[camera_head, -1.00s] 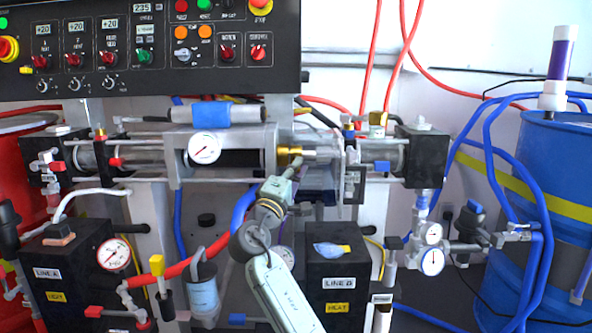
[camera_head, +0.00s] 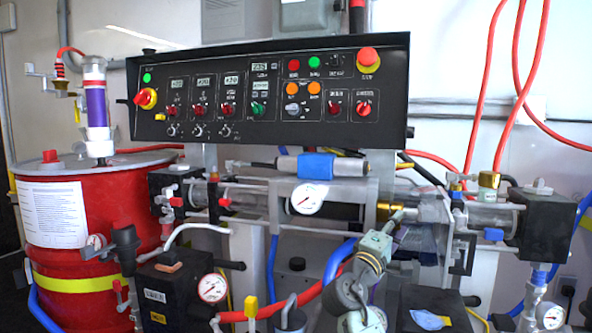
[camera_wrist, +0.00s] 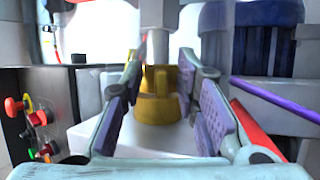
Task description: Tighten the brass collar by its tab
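The brass collar (camera_wrist: 158,107) shows in the wrist view, with a raised tab (camera_wrist: 157,80) facing me. It stands between the two padded fingers of my gripper (camera_wrist: 162,115), which are spread with a gap on either side of the collar. In the head view the brass collar (camera_head: 384,210) is a small gold patch on the shaft right of the central gauge, partly hidden by my gripper (camera_head: 399,215). Any contact between fingers and collar cannot be made out.
The control panel (camera_head: 270,95) spans above the pump, its buttons also visible at left in the wrist view. A gauge (camera_head: 308,198) sits just left of the collar. Red and blue hoses run around my arm. A red drum (camera_head: 95,215) stands at left.

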